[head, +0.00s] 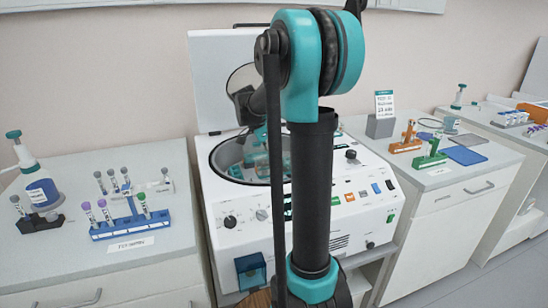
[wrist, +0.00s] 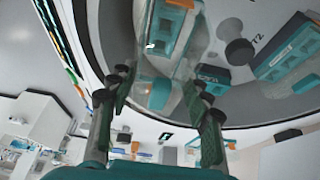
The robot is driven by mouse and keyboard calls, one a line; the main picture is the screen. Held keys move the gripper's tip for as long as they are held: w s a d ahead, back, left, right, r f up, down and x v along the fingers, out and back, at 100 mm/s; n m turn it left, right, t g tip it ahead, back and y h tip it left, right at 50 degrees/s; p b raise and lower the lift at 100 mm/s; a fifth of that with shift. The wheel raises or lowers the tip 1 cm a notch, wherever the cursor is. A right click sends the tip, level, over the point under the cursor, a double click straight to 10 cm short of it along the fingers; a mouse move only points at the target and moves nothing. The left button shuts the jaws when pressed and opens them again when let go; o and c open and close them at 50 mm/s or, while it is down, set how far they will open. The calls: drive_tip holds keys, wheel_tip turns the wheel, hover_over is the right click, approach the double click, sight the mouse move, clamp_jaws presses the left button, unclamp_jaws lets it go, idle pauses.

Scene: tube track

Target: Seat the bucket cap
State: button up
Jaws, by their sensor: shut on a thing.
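The white centrifuge (head: 225,200) stands open in the head view, its lid (head: 215,85) raised behind the bowl (head: 228,165). My arm reaches over the bowl and hides much of it, and my gripper is hard to make out there. In the wrist view my gripper (wrist: 163,108) has its two dark green finger pads on either side of a clear, see-through piece, which looks like the bucket cap (wrist: 143,62). Teal buckets (wrist: 285,62) sit in the bowl around a dark round hub (wrist: 238,52). Whether the cap touches a bucket, I cannot tell.
On the left bench stand a blue tube rack (head: 130,225) and a spray bottle (head: 38,185). On the right bench are an orange rack (head: 405,145), a green rack (head: 430,158) and a blue mat (head: 466,156).

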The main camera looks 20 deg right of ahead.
sight(274, 174)
drive_tip(key=shift+f, duration=0.45)
idle(0.7)
drive_tip(key=shift+f, duration=0.3)
drive_tip(key=shift+f, duration=0.25)
drive_tip(key=shift+f, duration=1.1)
drive_tip(key=shift+f, duration=0.2)
drive_tip(key=shift+f, duration=0.85)
drive_tip(key=shift+f, duration=0.45)
drive_tip(key=o, duration=1.2)
